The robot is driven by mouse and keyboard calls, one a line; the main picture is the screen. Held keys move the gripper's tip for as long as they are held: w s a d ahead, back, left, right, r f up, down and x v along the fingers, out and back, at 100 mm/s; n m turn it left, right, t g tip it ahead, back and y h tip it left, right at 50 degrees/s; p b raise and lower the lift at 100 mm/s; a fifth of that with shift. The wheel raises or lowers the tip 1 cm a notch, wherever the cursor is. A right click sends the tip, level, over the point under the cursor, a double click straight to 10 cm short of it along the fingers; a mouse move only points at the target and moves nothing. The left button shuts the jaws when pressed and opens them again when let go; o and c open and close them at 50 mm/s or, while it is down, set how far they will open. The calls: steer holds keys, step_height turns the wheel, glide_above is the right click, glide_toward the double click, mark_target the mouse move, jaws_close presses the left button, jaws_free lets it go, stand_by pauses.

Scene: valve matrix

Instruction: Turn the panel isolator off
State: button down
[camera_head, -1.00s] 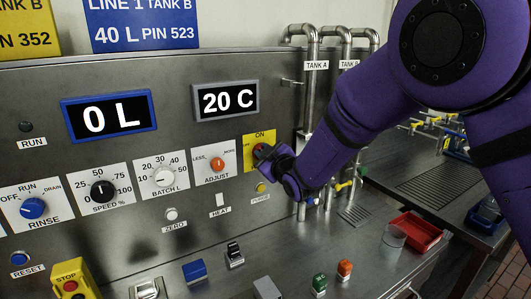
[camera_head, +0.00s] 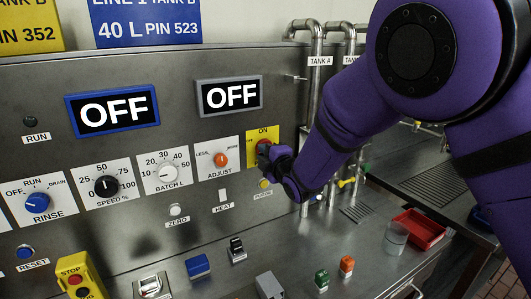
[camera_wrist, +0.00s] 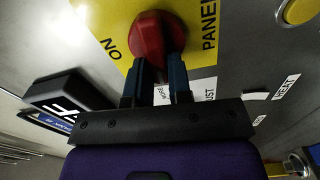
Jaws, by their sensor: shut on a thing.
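The panel isolator is a red rotary knob (camera_wrist: 157,38) on a yellow plate (camera_head: 262,135) marked "ON". In the wrist view the plate fills the top, with "PANEL" lettering beside the knob. My gripper (camera_wrist: 160,65) is shut on the red knob, one blue finger on each side of it. In the head view my gripper (camera_head: 268,152) covers most of the knob, so its pointing direction is hard to read. Two displays, the blue-framed one (camera_head: 114,109) and the grey-framed one (camera_head: 229,95), both read "OFF".
Rinse (camera_head: 37,203), speed (camera_head: 106,187), batch (camera_head: 168,172) and adjust (camera_head: 220,159) knobs line the panel left of the isolator. A yellow purge button (camera_head: 264,183) sits just below it. Pipes (camera_head: 315,80) stand to the right. Blocks and a red tray (camera_head: 419,228) are on the counter.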

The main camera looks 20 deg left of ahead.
steer(key=shift+f+n, duration=0.15)
steer(key=shift+n, duration=0.35)
steer(key=c, duration=1)
jaws_free()
steer(key=shift+c, duration=0.2)
steer(key=v, duration=1)
steer(key=shift+s+d, duration=0.25)
steer(key=shift+d, duration=0.05)
